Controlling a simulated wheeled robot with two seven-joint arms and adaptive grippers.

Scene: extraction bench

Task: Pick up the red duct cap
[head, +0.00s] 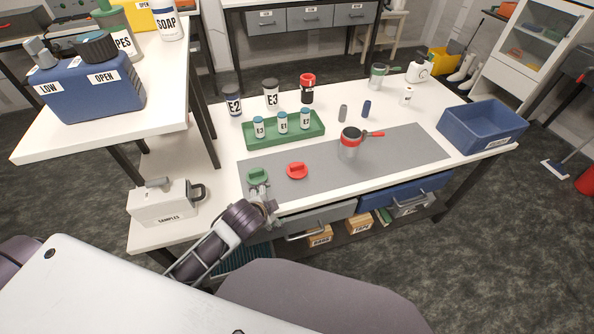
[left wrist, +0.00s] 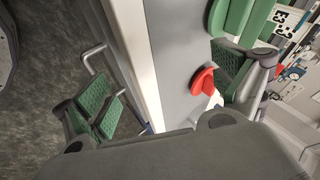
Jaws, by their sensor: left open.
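The red duct cap (head: 297,170) lies on the grey mat (head: 400,155), left of the mat's middle, with its raised grip up. It also shows in the left wrist view (left wrist: 203,82), close to the right-hand finger and partly hidden behind it. My left gripper (head: 265,207) is at the bench's front edge, in front and to the left of the cap. A green round shape (head: 258,176) shows just past the gripper. My right gripper is not in view.
A green tray (head: 285,138) with several small bottles stands behind the cap. A blue bin (head: 482,124) is at the far right. A samples box (head: 165,204) is on the left. The mat's right part is clear.

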